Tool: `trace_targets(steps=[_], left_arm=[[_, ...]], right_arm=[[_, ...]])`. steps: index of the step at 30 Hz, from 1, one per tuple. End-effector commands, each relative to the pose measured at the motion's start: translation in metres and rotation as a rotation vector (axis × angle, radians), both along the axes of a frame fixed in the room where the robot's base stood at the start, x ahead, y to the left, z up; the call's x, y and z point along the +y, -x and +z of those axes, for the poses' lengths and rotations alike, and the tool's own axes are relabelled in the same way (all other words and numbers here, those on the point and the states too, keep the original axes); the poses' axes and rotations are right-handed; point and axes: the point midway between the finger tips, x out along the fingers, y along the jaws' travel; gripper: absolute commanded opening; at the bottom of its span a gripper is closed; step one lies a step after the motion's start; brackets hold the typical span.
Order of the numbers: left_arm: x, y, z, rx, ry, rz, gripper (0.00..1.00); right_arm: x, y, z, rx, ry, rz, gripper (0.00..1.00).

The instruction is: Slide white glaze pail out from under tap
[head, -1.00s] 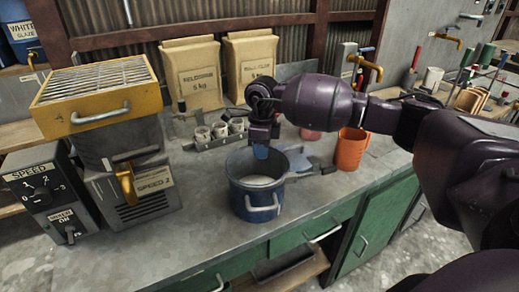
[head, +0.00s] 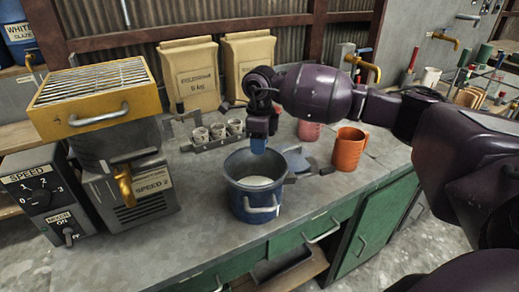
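A blue pail (head: 245,203) with white liquid (head: 256,182) inside stands upright on the grey bench, its handle facing the front edge. It stands clear of the yellow tap (head: 124,186) on the mixer at left. My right gripper (head: 258,146) points down just above the pail's back rim, its blue fingertips close together in this view. Whether they are apart or touch the rim cannot be told. My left gripper is not in view. A blue tank labelled white glaze (head: 20,32) with a yellow tap (head: 32,57) is at the upper left.
An orange jug (head: 349,150) and a pink cup (head: 309,131) stand right of the pail. A rack of small cups (head: 217,133) is behind it. Two paper sacks (head: 190,76) stand at the back. Bench space left and front of the pail is clear.

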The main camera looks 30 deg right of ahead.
Motion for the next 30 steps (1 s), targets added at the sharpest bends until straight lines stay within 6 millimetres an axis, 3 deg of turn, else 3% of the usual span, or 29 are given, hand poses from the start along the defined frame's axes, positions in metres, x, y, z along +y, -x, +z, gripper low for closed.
trace_targets(steps=[6,12,18,30], left_arm=[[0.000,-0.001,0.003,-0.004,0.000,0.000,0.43],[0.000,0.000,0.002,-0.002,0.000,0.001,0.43],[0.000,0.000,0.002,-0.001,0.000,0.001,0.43],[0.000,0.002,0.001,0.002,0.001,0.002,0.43]], right_arm=[[-0.001,-0.002,0.044,-0.004,0.000,0.001,0.35],[-0.002,-0.003,0.070,-0.002,-0.001,0.001,0.35],[-0.003,-0.003,0.081,-0.001,0.000,0.001,0.35],[-0.003,-0.003,0.081,0.000,0.000,0.001,0.35]])
